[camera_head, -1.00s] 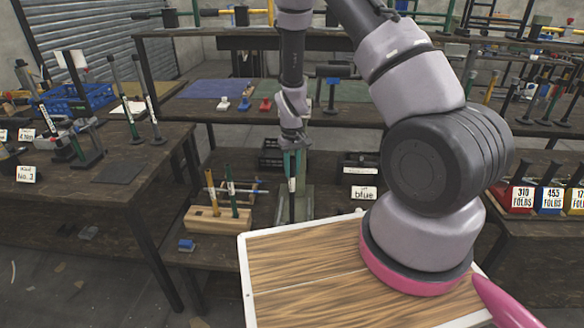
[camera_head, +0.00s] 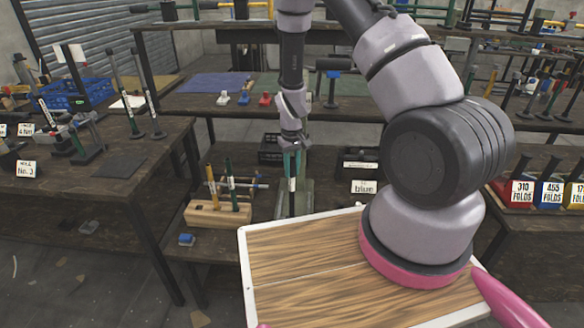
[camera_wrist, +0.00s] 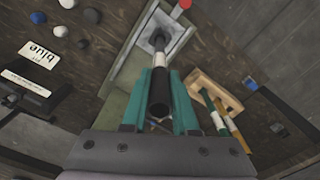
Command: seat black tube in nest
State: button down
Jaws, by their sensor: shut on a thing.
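My gripper (camera_head: 291,160) hangs over the lower bench in the head view. Its teal fingers are shut on the black tube (camera_head: 292,202), which points down and looks upright, with a white band on it. In the wrist view my gripper (camera_wrist: 160,105) holds the black tube (camera_wrist: 161,90) between both fingers. The tube's far end lines up with a round opening in a grey metal nest (camera_wrist: 150,49) on a pale green base. I cannot tell whether the tip is inside the opening or just above it. The base (camera_head: 303,195) stands behind the tube in the head view.
A wooden block (camera_head: 205,216) with upright green and yellow rods stands left of the nest. A dark bin with a "blue" card (camera_head: 364,187) is at its right. A small blue piece (camera_head: 186,239) lies at front left. My wood-topped tray is in front.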

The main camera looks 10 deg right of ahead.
jog(key=shift+f, duration=1.25)
jog(key=c, duration=0.6)
grip_release()
notch_tip(320, 180, up, 11)
jog(key=shift+f, duration=0.15)
